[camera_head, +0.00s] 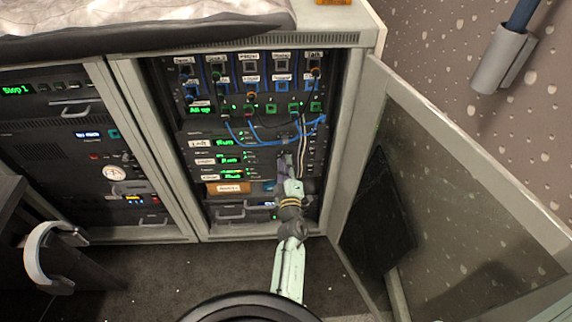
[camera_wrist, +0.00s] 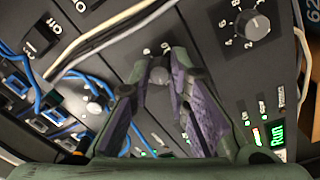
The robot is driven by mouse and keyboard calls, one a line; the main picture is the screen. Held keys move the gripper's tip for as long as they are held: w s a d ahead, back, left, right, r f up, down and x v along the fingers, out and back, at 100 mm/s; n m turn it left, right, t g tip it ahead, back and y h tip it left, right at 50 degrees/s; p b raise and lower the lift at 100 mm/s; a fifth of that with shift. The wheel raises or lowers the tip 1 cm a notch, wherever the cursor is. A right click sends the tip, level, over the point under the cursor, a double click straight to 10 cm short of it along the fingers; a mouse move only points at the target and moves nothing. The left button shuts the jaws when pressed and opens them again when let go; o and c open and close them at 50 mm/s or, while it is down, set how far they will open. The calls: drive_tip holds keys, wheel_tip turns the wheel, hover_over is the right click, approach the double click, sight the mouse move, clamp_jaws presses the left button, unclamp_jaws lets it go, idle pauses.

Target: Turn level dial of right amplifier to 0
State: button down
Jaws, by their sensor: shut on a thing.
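My gripper (camera_wrist: 163,72) shows in the wrist view with its two dark-padded fingers around a small grey dial (camera_wrist: 158,74). It is shut on this dial, and the fingers hide much of the dial's scale and pointer. In the head view my gripper (camera_head: 285,163) reaches into the open rack, at the right side of the amplifier panels, and covers the dial there. A second dial (camera_wrist: 250,25) with a numbered scale is free, up and right of the fingers in the wrist view. I cannot read which amplifier the held dial belongs to.
Blue cables (camera_head: 250,135) and white cables (camera_head: 302,135) hang close to my gripper. Green displays (camera_head: 228,159) line the panels. The rack's glass door (camera_head: 470,200) stands open at right. Another rack (camera_head: 75,150) stands at left.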

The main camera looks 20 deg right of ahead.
drive_tip(key=n+y, duration=0.1)
drive_tip(key=n, duration=1.1)
drive_tip(key=shift+r+n, duration=0.15)
drive_tip(key=shift+n, duration=0.25)
idle(0.3)
drive_tip(key=c, duration=1.5)
unclamp_jaws()
drive_tip(key=shift+d, duration=0.1)
drive_tip(key=v, duration=0.7)
drive_tip(key=shift+s+r, duration=0.15)
drive_tip(key=shift+s, duration=0.15)
